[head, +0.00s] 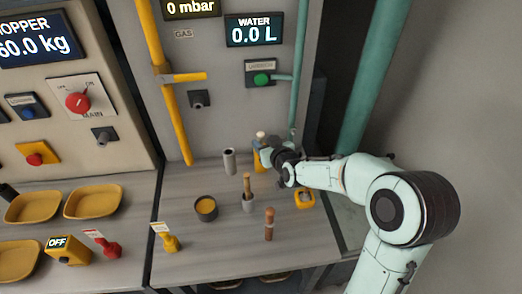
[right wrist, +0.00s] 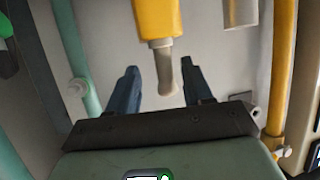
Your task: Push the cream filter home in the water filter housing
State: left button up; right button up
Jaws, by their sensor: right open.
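The cream filter (head: 260,134) stands up out of the yellow water filter housing (head: 257,160) at the back of the grey bench. In the right wrist view the cream filter (right wrist: 167,75) sticks out of the yellow housing (right wrist: 157,18) and looks slightly tilted; its inner end is hidden. My right gripper (head: 267,147) is beside the filter and hides part of the housing. In the right wrist view my right gripper (right wrist: 161,68) is open, with one finger on each side of the filter and gaps between. My left gripper is not in view.
A grey cylinder (head: 229,161) stands left of the housing. A dark bowl (head: 206,209), a grey cup with a brown stick (head: 248,188), a brown-topped rod (head: 269,224) and a yellow block (head: 305,199) stand in front. A green pipe (head: 299,75) runs down behind.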

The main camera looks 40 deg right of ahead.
jog(key=x, duration=0.2)
jog(key=p+x, duration=0.1)
jog(key=x, duration=0.1)
jog(key=shift+w+a+r, duration=0.2)
jog(key=shift+r, duration=0.05)
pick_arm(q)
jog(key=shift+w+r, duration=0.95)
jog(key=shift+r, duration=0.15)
pick_arm(e)
jog(key=shift+w+f, duration=0.2)
jog(key=shift+s, duration=0.1)
grip_shut()
jog(key=shift+r, duration=0.1)
